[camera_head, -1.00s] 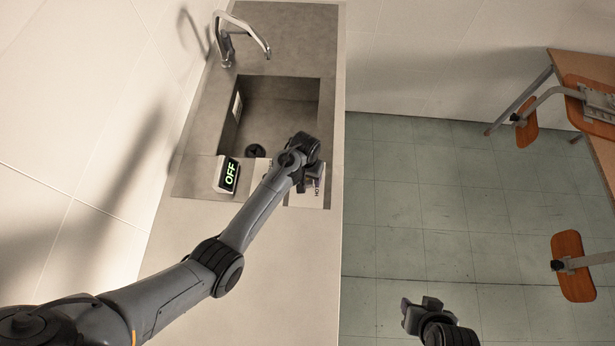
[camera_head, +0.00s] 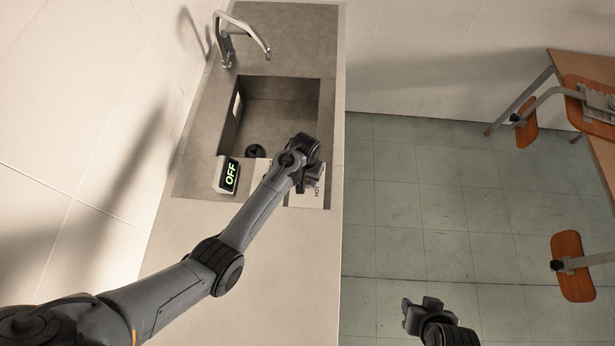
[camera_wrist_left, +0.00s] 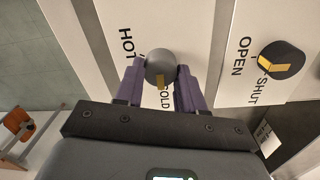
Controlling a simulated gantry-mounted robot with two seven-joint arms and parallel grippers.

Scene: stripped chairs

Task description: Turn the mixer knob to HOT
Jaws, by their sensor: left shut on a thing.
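The mixer knob (camera_wrist_left: 160,66) is a round grey knob with a yellow mark on a white panel, seen in the left wrist view. HOT is printed to its left and a partly hidden COLD below it. The yellow mark is on the knob's lower side, towards COLD. My left gripper (camera_wrist_left: 160,82) is shut on the knob, a purple finger on each side. In the head view my left gripper (camera_head: 306,178) is over the panel beside the sink and hides the knob. My right gripper (camera_head: 423,306) hangs over the floor, away from the counter; its jaw opening is unclear.
A second dark knob (camera_wrist_left: 282,61), with OPEN and SHUT labels, sits right of the mixer knob in the wrist view. The sink (camera_head: 280,104), faucet (camera_head: 225,45) and a display reading OFF (camera_head: 230,176) are nearby. Desk furniture (camera_head: 573,265) stands at the right.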

